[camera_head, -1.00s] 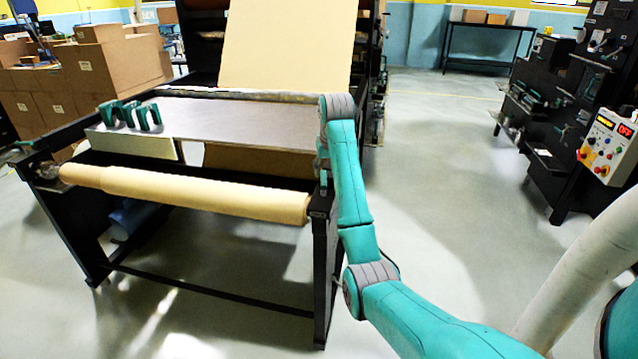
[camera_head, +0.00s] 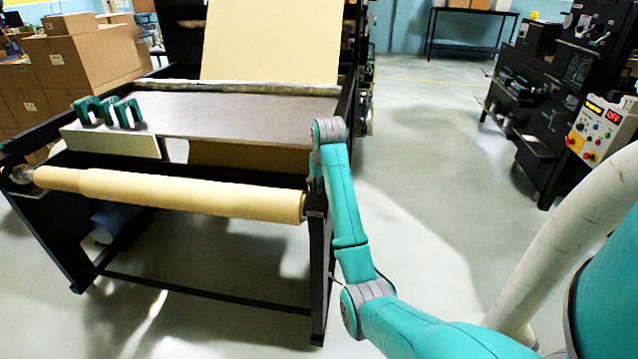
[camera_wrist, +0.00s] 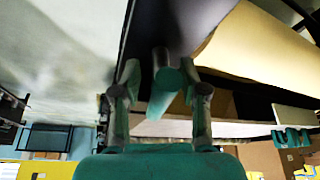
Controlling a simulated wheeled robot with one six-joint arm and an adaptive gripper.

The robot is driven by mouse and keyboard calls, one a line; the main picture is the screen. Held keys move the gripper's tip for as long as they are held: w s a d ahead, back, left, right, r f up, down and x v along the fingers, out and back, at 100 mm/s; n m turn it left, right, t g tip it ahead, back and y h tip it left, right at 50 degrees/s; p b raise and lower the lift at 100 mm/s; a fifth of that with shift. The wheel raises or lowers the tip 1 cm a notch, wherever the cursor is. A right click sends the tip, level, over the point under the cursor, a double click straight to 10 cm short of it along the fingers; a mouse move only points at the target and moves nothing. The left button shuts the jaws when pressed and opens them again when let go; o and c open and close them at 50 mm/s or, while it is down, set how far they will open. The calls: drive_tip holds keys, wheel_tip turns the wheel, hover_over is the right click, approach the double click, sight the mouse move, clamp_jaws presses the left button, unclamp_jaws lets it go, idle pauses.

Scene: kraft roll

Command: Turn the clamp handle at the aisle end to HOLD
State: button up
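The clamp handle (camera_wrist: 165,85) shows in the wrist view as a short teal bar with a round end, at the end of the roll stand. My gripper (camera_wrist: 162,90) is open, with one finger on each side of the handle. A gap shows at the left finger; the right finger is very close, and I cannot tell if it touches. In the head view my arm reaches the right, aisle-side end of the stand (camera_head: 320,265) and hides most of the gripper and handle. I cannot read which setting the handle is at.
A kraft roll (camera_head: 170,190) spans the stand's front, also seen in the wrist view (camera_wrist: 260,45). A control panel (camera_head: 597,130) is on a black machine at right. The aisle floor (camera_head: 420,190) between is clear.

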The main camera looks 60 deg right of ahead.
clamp_jaws()
idle(1.1)
drive_tip(key=shift+o, duration=0.9)
unclamp_jaws()
drive_tip(key=shift+r, duration=0.1)
